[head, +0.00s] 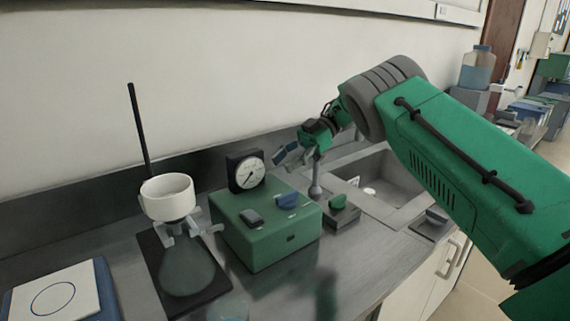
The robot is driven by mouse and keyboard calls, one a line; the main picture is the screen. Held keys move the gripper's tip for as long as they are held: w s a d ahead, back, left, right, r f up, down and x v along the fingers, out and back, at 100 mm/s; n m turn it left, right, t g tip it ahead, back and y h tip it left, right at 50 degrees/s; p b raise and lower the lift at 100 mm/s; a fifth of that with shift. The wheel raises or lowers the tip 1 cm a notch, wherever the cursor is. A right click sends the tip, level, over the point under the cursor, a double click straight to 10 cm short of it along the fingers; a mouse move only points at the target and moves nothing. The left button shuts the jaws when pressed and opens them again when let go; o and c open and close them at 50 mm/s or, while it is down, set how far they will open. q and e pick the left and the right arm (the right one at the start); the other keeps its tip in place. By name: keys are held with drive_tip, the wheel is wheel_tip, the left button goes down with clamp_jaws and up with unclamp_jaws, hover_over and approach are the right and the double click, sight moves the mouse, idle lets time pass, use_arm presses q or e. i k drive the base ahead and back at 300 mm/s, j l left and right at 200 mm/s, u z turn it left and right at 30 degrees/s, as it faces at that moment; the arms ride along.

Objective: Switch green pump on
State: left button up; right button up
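The green pump (268,243) is a box on the grey counter. A dark switch (251,216) and a blue knob (287,200) are on its top. A round dial gauge (246,172) with a black frame stands at its back edge. My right gripper (286,157) is above and behind the pump, near the wall, and apart from it. Its fingers are small and partly overlap in this view, so I cannot tell whether they are open or shut. My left gripper is not in view.
A white funnel (168,197) on a flask (187,268) stands left of the pump, beside a black rod (139,128). A small block with a green knob (338,201) sits to the right, before the sink (382,190). A white-topped plate (55,297) lies at the left.

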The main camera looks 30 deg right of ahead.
sight(251, 216)
drive_tip(key=k, duration=1.5)
